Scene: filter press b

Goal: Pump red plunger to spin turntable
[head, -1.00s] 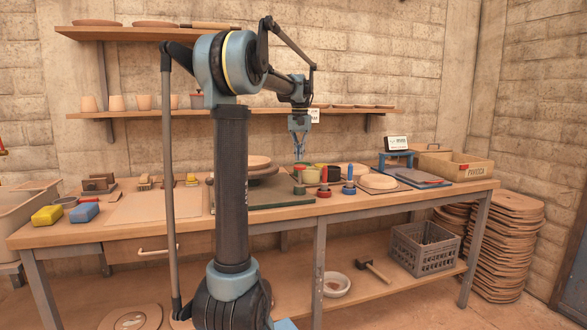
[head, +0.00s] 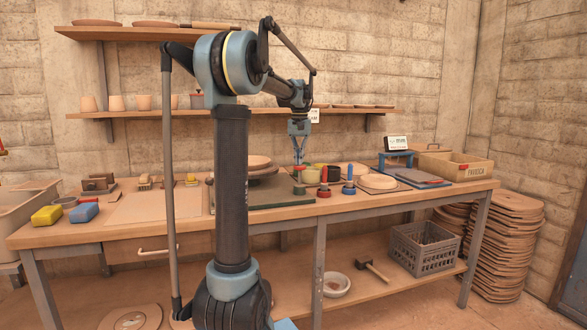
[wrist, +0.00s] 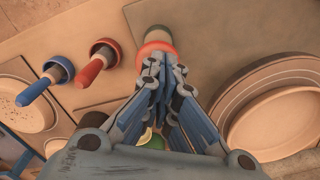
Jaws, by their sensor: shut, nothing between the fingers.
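My gripper (head: 299,160) is shut and empty, pointing down above the bench. In the wrist view its fingertips (wrist: 160,66) overlap a short plunger-like piece with a red-orange part (wrist: 157,48) and green base; I cannot tell whether they touch. In the head view this green-based piece (head: 299,189) stands directly below the gripper. A red plunger (head: 324,186) with a red handle and base stands to its right, also in the wrist view (wrist: 102,55). The round turntable (head: 262,166), carrying discs, is to the left, partly hidden by my arm; it shows at right in the wrist view (wrist: 285,115).
A blue-handled piece (head: 348,181) stands right of the red plunger. Green and dark pots (head: 312,174) are close behind the gripper. A plate (head: 378,182) and wooden crate (head: 455,167) lie farther right. A shelf (head: 230,114) hangs behind my arm.

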